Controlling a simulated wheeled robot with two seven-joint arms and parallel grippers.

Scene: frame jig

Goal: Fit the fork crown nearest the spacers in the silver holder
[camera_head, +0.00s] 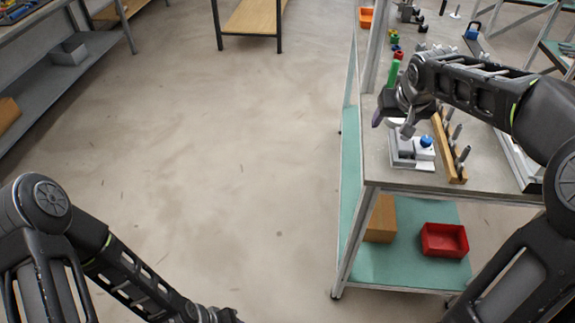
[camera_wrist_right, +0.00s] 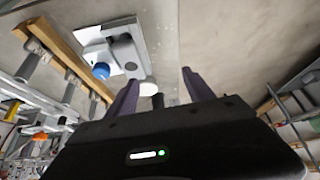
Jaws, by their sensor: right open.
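The silver holder (camera_head: 398,160) is a pale plate with a grey block and a blue knob (camera_head: 426,141), on the near part of the right-hand table. It also shows in the right wrist view (camera_wrist_right: 133,52). A wooden rack (camera_head: 441,150) beside it holds several grey upright parts, apparently the fork crowns (camera_head: 457,133). My right gripper (camera_head: 392,124) is open and empty above the table, just behind and left of the holder. A white round piece (camera_wrist_right: 148,87) shows between its fingers, apparently below them. My left gripper (camera_head: 215,314) is cut off at the bottom edge. I cannot tell which small parts are the spacers.
A green cylinder (camera_head: 394,73) and small coloured pieces (camera_head: 396,52) lie farther back on the table, with an orange bin (camera_head: 366,17) beyond. A red bin (camera_head: 445,241) and a cardboard box (camera_head: 381,218) sit on the lower shelf. The floor at left is clear.

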